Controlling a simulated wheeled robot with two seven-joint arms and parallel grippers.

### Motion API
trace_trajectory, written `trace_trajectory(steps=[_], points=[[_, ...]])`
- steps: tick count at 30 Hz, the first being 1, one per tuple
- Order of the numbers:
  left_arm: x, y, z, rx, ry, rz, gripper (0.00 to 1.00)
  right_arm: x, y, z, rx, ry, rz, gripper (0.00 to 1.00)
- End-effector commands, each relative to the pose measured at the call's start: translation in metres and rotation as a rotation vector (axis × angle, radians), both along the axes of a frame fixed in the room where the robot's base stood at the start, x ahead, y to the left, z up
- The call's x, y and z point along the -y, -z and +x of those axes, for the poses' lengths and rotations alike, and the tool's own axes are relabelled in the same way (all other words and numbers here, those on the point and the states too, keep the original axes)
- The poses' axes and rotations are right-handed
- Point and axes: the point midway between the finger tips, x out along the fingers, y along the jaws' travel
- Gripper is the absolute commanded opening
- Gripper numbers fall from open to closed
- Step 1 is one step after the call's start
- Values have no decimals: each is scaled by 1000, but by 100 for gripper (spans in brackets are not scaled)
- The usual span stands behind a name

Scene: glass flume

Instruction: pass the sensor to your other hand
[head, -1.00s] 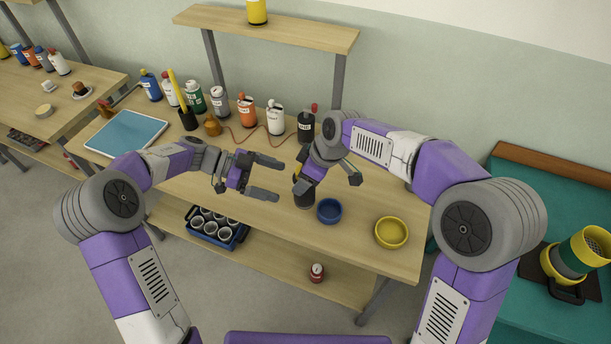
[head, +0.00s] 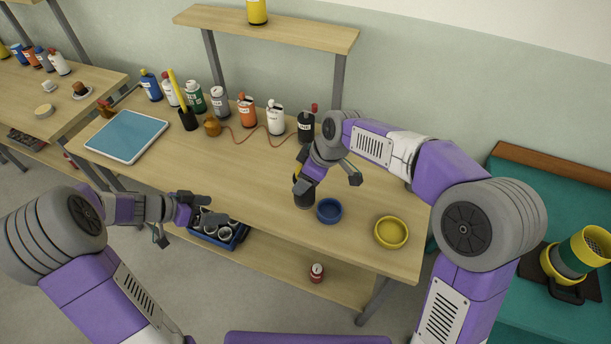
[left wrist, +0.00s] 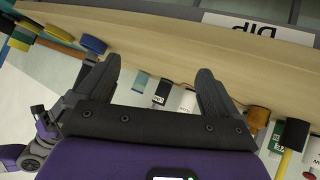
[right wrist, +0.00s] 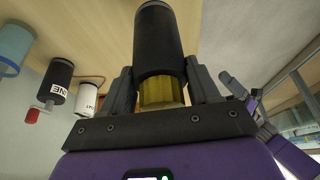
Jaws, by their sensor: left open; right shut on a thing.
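The sensor appears to be a dark cylinder with a yellow section (right wrist: 160,93), seen closely in the right wrist view. My right gripper (right wrist: 158,72) is shut on its yellow part. In the head view the sensor's dark end (head: 304,200) points down at the table just under my right gripper (head: 303,186), left of the blue bowl; I cannot tell if it touches the wood. My left gripper (head: 203,208) is open and empty, off the table's front edge and well left of the right one. Its two spread fingers also show in the left wrist view (left wrist: 157,88).
A blue bowl (head: 329,211) and a yellow bowl (head: 391,232) stand on the table's right part. Several bottles (head: 246,110) line the back, with a blue tray (head: 127,136) at left. A blue crate (head: 232,240) and a red can (head: 317,273) are on the lower shelf.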

Motion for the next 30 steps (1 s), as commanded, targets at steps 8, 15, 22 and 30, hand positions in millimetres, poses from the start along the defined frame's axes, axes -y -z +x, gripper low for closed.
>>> trace_trajectory(steps=[8, 15, 22, 30], points=[[24, 79, -50, -69, 171, 64, 95, 0, 0, 0, 1, 0, 1, 26], [68, 106, -31, -61, 19, -5, 95, 0, 0, 0, 1, 0, 1, 26], [103, 139, -23, -150, -220, -42, 95, 0, 0, 0, 1, 0, 1, 26], [135, 190, -61, -404, -479, -3, 95, 0, 0, 0, 1, 0, 1, 26]])
